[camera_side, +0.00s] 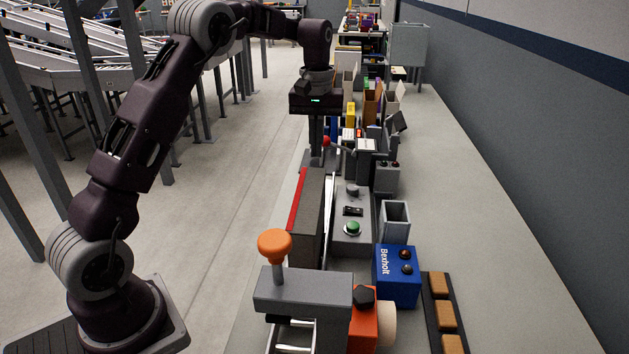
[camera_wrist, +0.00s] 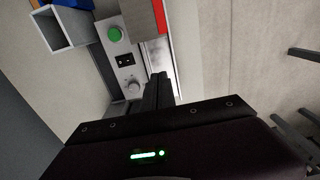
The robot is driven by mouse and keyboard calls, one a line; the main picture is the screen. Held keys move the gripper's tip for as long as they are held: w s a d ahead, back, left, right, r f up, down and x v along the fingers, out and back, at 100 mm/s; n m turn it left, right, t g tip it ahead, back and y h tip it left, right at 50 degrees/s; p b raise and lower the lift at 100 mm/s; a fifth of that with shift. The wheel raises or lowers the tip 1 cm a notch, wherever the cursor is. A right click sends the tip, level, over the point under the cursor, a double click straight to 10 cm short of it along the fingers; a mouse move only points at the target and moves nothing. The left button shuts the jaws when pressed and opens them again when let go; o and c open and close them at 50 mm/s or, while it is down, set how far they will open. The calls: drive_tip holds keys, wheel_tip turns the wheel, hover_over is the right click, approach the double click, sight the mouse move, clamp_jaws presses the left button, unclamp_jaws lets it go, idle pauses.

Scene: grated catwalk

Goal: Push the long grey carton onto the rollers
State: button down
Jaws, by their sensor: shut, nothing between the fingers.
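The long grey carton (camera_side: 308,222) stands on the bench in the side view, with a red strip along its upper left edge. Its end also shows at the top of the wrist view (camera_wrist: 139,18). My gripper (camera_side: 316,160) points down just beyond the carton's far end, with its fingers shut and empty. In the wrist view my fingertips (camera_wrist: 158,76) appear a little short of the carton's end, over a shiny metal strip (camera_wrist: 158,58). A shiny, roller-like surface (camera_side: 291,337) shows at the front under a grey crosspiece; I cannot tell it clearly.
A control box with a green button (camera_side: 352,228) stands close right of the carton. A grey crosspiece (camera_side: 303,290) with an orange knob (camera_side: 275,244) stands at the near end. A blue box (camera_side: 397,276) and an open grey bin (camera_side: 395,219) are to the right. The bench's right side is clear.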

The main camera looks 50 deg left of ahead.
sight(315, 181)
drive_tip(key=shift+s+d+f, duration=0.45)
drive_tip(key=shift+d+f, duration=0.05)
drive_tip(key=shift+f, duration=0.65)
drive_tip(key=shift+s+d+f, duration=0.45)
drive_tip(key=shift+s+f, duration=0.05)
drive_tip(key=shift+f, duration=0.7)
drive_tip(key=shift+s+d+f, duration=0.45)
drive_tip(key=shift+d+f, duration=0.05)
drive_tip(key=shift+f, duration=0.65)
